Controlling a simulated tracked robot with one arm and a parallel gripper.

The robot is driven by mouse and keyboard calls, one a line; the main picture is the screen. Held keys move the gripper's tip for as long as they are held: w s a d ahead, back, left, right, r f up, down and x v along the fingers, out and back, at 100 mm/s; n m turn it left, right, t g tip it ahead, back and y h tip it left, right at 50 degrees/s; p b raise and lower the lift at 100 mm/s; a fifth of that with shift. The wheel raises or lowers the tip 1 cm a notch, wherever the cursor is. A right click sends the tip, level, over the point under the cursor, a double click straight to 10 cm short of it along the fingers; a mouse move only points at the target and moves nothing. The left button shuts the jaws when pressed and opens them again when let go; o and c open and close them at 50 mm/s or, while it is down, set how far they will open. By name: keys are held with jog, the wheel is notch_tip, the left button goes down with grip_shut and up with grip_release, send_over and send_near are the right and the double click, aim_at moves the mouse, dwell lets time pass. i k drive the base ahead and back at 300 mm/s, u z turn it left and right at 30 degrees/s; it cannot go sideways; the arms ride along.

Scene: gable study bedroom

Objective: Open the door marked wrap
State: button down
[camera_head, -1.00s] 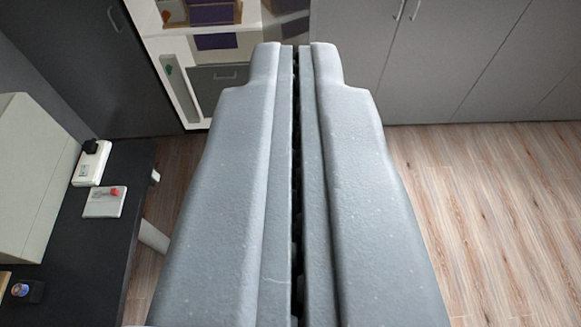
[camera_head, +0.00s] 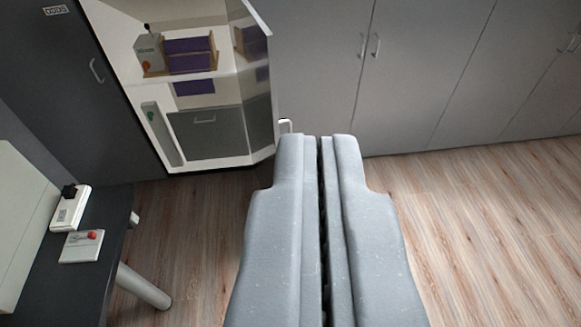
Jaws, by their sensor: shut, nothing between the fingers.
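A dark grey door (camera_head: 70,95) stands at the upper left with a vertical bar handle (camera_head: 97,70). It looks closed. A small white label (camera_head: 55,10) sits near its top; its lettering is too small to read surely, so I cannot tell whether it says wrap. Pale grey doors (camera_head: 420,60) with bar handles (camera_head: 376,45) stand at the upper right and look closed. No readable label shows on them. My gripper (camera_head: 319,140) is shut and empty, low in the middle, apart from the doors and pointing towards the cabinet wall.
A dark desk (camera_head: 85,270) with small devices (camera_head: 70,208) is at the left. Wooden floor (camera_head: 490,230) is clear at the right.

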aim_at(252, 42)
jog(key=z, duration=0.1)
jog(key=i, duration=1.25)
jog(key=u, duration=0.5)
jog(key=i, duration=0.4)
jog(key=u, duration=0.45)
